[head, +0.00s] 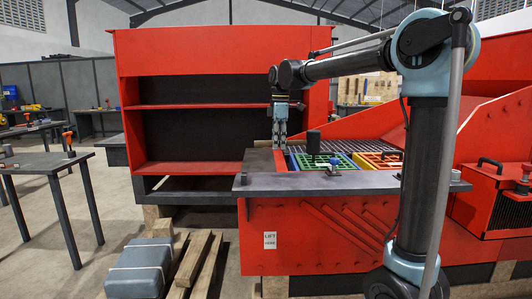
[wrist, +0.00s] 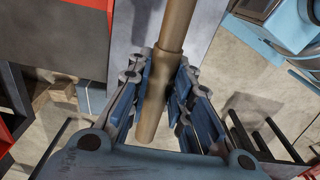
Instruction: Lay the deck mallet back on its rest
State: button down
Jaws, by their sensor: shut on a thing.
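My gripper (wrist: 163,85) is shut on a tan round handle (wrist: 176,25) in the wrist view, with blue-padded fingers on both sides of it. I take this handle to be the deck mallet's; no mallet head shows in the wrist view, as the handle runs out at the top edge. In the head view my gripper (head: 281,146) points down over the left end of the red machine's deck, and the mallet cannot be made out there. I cannot identify the mallet's rest in either view.
A dark upright cylinder (head: 313,142) stands just right of my gripper. A green crate (head: 316,162) and a yellow crate (head: 377,160) lie on the deck behind the grey front ledge (head: 290,184). A red shelf unit (head: 220,60) stands behind. A dark table (head: 45,162) is at left.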

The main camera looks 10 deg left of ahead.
jog(key=s+a+f, duration=0.2)
jog(key=s+a, duration=0.1)
jog(key=a, duration=0.1)
jog(key=shift+s+a+f, duration=0.3)
jog(key=shift+s+f, duration=0.05)
jog(key=shift+s, duration=0.05)
jog(key=shift+f, duration=3.9)
jog(key=c, duration=1.4)
grip_release()
jog(key=shift+o, duration=0.2)
notch_tip(320, 180, up, 8)
jog(key=shift+d, duration=0.25)
